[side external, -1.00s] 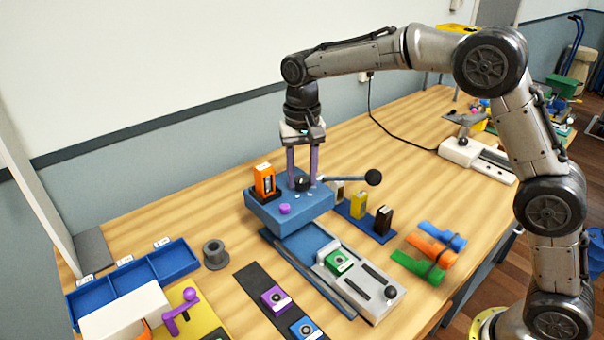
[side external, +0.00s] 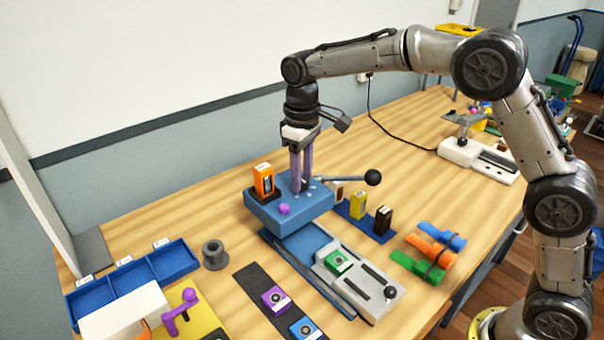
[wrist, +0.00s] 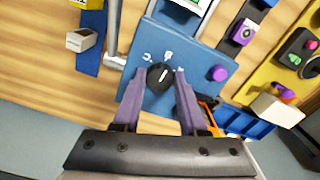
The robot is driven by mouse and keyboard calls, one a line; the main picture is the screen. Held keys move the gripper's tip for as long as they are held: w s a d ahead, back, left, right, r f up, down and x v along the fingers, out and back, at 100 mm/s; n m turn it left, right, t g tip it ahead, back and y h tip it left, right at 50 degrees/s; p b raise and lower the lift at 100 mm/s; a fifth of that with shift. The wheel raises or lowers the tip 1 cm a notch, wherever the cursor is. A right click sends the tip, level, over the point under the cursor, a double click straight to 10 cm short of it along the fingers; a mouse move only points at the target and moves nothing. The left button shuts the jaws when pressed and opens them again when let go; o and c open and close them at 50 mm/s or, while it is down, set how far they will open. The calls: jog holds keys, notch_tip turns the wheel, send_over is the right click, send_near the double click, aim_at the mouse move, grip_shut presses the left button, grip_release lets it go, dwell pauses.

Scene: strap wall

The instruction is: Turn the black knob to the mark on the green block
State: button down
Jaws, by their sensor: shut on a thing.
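The black knob (wrist: 158,78) sits on top of a blue box (wrist: 140,100), which also shows in the side view (side external: 262,213). The knob has a short white pointer line, and small white marks lie on the box around it. My gripper (wrist: 159,73) points down with its two purple fingers on either side of the knob, shut on it. In the side view my gripper (side external: 302,190) hides most of the knob. A green block (side external: 338,262) with a round dark face sits in a grey slide fixture in front of the blue box.
An orange block (side external: 263,181) stands in a black holder on the blue box, near a purple button (side external: 284,209). A lever with a black ball (side external: 372,177) sticks out to the right. Yellow and black blocks stand beside it. Blue trays (side external: 130,283) lie at left.

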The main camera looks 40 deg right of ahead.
jog(key=shift+n, duration=0.7)
jog(key=shift+c, duration=2.2)
grip_release()
notch_tip(320, 180, up, 14)
